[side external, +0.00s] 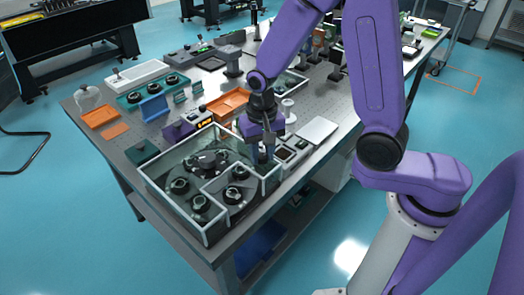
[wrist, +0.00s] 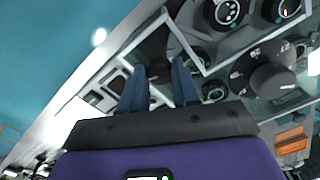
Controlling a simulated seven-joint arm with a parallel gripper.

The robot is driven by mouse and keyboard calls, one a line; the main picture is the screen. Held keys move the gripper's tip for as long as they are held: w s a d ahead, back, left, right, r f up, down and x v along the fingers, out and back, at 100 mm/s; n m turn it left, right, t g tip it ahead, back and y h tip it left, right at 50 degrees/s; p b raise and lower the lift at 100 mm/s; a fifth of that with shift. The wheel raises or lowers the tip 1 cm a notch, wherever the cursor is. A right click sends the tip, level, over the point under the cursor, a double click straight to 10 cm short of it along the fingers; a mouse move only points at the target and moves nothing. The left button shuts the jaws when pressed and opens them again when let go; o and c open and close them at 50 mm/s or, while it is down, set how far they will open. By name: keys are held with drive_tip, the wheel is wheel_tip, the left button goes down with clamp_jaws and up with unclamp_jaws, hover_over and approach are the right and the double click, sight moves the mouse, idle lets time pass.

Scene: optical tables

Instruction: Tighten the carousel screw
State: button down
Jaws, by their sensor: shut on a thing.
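The carousel (side external: 209,160) is a dark round assembly with several black ring mounts inside a clear-walled, pale-rimmed enclosure at the table's near corner. Its dark hub with markings also shows in the wrist view (wrist: 272,80), right of my fingers. My gripper (side external: 263,158) points down at the enclosure's right edge, beside the hub rather than over it. In the wrist view, my gripper (wrist: 160,68) has its two blue-grey fingers apart, closed on a small dark thing that I cannot identify. The carousel screw cannot be picked out.
A pale flat plate (side external: 318,131) and small square parts (side external: 285,153) lie right of my gripper. An orange tray (side external: 228,103) and a teal tray with black rings (side external: 153,91) stand farther back. The enclosure's raised walls are close to my fingers.

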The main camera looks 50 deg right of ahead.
drive_tip(key=n, duration=0.5)
drive_tip(key=shift+n, duration=0.3)
drive_tip(key=n, duration=0.9)
drive_tip(key=shift+n, duration=2.2)
drive_tip(key=c, duration=0.8)
unclamp_jaws()
drive_tip(key=shift+r, duration=0.1)
